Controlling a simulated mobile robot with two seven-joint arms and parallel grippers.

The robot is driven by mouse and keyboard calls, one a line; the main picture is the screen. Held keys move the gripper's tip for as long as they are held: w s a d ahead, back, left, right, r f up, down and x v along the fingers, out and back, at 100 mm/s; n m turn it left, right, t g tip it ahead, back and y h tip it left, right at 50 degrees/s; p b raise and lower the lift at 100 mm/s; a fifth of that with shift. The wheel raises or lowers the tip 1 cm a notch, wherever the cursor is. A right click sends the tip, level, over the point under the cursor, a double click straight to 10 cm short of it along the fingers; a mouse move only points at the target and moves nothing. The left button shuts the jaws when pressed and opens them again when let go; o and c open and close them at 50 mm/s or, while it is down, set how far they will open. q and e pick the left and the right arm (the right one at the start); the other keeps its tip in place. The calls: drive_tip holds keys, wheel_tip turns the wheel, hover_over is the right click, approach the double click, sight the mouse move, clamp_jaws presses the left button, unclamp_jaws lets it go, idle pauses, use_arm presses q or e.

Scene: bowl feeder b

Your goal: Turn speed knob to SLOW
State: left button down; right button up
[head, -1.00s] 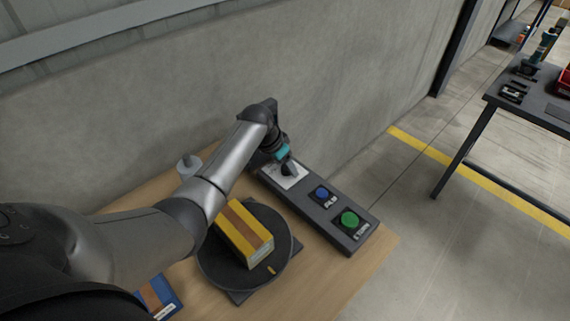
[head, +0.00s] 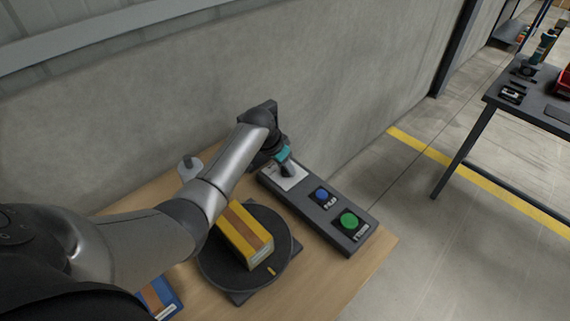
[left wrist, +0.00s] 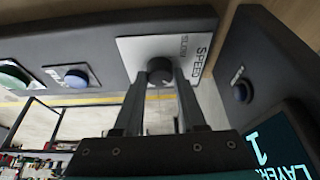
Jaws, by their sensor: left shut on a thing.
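The speed knob (left wrist: 159,70) is a dark round knob on a white plate marked SPEED and SLOW (left wrist: 190,47) in the left wrist view. The plate (head: 291,181) sits at the far end of a dark control panel (head: 331,226) in the head view. My left gripper (head: 288,170) comes down onto the plate from above, and in the left wrist view its two fingers (left wrist: 160,84) are shut around the knob. The knob's pointer and exact setting are hard to make out. My right gripper is not in view.
A blue button (head: 321,194) and a green button (head: 348,219) sit on the same panel. A yellow and brown box (head: 243,236) lies on a black turntable (head: 220,274) beside it. A concrete wall (head: 340,75) stands close behind.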

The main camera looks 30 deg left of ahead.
use_arm(q)
drive_tip(key=n+p, duration=0.1)
drive_tip(key=p, duration=0.1)
drive_tip(key=n+y+p, duration=0.1)
drive_tip(key=n+p, duration=0.1)
drive_tip(key=shift+d+r+n, duration=0.2)
drive_tip(key=shift+n, duration=0.1)
drive_tip(key=shift+n+y+p, duration=0.5)
drive_tip(key=shift+n+p, duration=0.35)
drive_tip(key=shift+n, duration=0.05)
drive_tip(key=n+y, duration=0.1)
drive_tip(key=n, duration=0.1)
drive_tip(key=shift+d+f+n+p, duration=0.1)
drive_tip(key=shift+f+n+p, duration=0.05)
drive_tip(key=shift+n+p, duration=0.2)
drive_tip(key=shift+w+f+n+g+y, duration=0.1)
drive_tip(key=shift+n+g+y, duration=0.25)
drive_tip(key=shift+n, duration=0.6)
drive_tip(key=n+y+b, duration=0.1)
drive_tip(key=n, duration=0.1)
drive_tip(key=shift+d+n+g, duration=0.1)
drive_tip(key=shift+n+g, duration=0.2)
drive_tip(key=shift+g, duration=0.05)
drive_tip(key=shift+w+n+g+y+b, duration=0.1)
drive_tip(key=shift+n+g+y+b, duration=0.25)
drive_tip(key=shift+n+b, duration=0.8)
drive_tip(key=shift+n+g+y+b, duration=0.2)
drive_tip(key=shift+n+g+b, duration=0.25)
drive_tip(key=shift+n+b, duration=0.7)
drive_tip(key=shift+n, duration=0.3)
